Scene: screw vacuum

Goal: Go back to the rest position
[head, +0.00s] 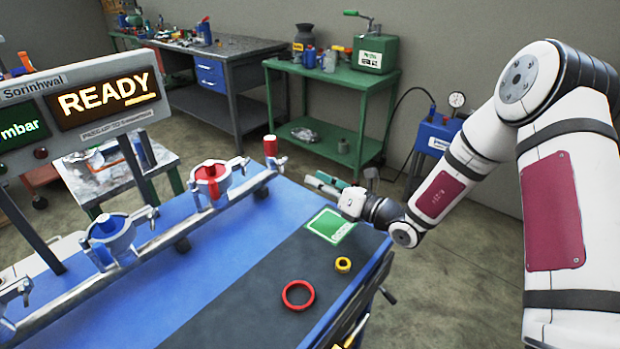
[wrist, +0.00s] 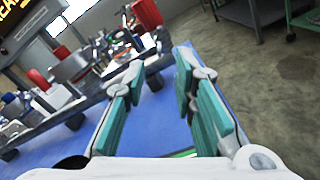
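My gripper (head: 325,184) is over the far right corner of the blue workbench (head: 290,205), just past a green and white label (head: 330,225). In the wrist view its teal-padded fingers (wrist: 163,110) stand wide apart with nothing between them. The blue bench top shows between and beyond the fingers. My white arm reaches in from the right of the head view, bent at the elbow.
A red ring (head: 298,308) and a smaller yellow ring (head: 343,266) lie on the dark strip. A READY display (head: 105,95) stands left. A green cart (head: 330,82) stands behind.

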